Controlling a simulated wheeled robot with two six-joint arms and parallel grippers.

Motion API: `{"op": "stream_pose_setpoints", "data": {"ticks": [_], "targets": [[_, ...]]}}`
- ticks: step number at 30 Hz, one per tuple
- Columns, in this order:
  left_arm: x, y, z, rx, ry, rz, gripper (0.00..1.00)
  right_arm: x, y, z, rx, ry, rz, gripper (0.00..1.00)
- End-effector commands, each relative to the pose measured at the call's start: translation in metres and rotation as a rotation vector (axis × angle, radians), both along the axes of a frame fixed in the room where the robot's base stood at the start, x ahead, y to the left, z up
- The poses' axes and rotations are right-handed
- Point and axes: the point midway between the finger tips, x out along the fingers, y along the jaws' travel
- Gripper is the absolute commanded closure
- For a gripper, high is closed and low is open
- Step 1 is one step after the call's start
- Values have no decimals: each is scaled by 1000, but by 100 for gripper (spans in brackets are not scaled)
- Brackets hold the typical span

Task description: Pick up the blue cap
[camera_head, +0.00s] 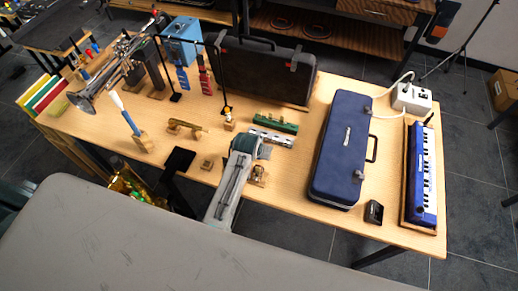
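I cannot make out a blue cap for certain. The blue things on the table include a blue-handled brush (131,123) upright on a wooden block at the left, and a small blue instrument (182,78) beside a red one (205,77) at the back. An arm, which I take to be my right, rises from the bottom centre over the table's front edge. Its end, my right gripper (262,150), is near a silver harmonica (270,137); its fingers are not clear. My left gripper is not in view.
A blue case (338,150) and a blue keyboard (421,175) take up the right. A black case (262,68) stands at the back; a trumpet (115,70) is at the left. A green harmonica (275,123) lies mid-table. A dark stand (180,160) is at the front edge.

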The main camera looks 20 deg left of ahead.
Motion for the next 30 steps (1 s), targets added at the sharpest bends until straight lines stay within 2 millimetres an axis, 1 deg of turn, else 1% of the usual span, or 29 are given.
{"op": "stream_pose_setpoints", "data": {"ticks": [5,11,12,14,15,19,20,26,28,30], "targets": [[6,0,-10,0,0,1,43,0,0,3,0,0,0,47],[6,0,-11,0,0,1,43,0,0,2,0,0,0,47],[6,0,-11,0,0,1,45,0,0,2,0,0,0,47],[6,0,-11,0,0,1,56,0,0,2,0,0,0,47],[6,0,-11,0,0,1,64,0,0,2,0,0,0,47],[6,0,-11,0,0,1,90,0,0,2,0,0,0,47],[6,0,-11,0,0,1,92,0,0,2,0,0,0,47],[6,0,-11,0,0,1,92,0,0,2,0,0,0,47],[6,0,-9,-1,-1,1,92,0,0,1,0,0,0,47],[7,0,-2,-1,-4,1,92,0,0,-1,0,0,0,47]]}}
